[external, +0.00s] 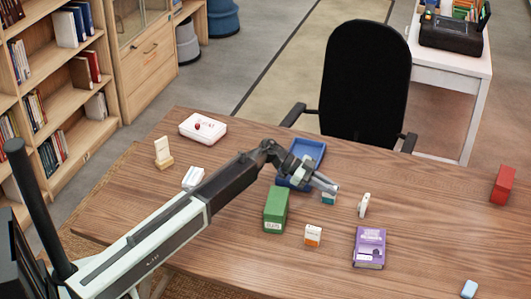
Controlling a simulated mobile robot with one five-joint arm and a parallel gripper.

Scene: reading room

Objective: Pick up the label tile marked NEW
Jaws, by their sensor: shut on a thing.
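My gripper (329,187) is over the middle of the wooden table, shut on a small teal-and-white tile (328,199). The fingers cover part of this tile, and any marking on it cannot be read. I cannot tell whether it is lifted clear of the table. A white tile with an orange base (313,235) stands upright in front of it; its print is too small to read. A small white upright piece (364,205) stands to the right of my gripper. No tile's marking reads clearly as NEW in this view.
A green box (276,210) and a blue tray (309,153) are close to my gripper. A purple book (369,247) lies in front right. A red box (503,184) is far right, and a white case (203,128) back left. The table's right side is mostly clear.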

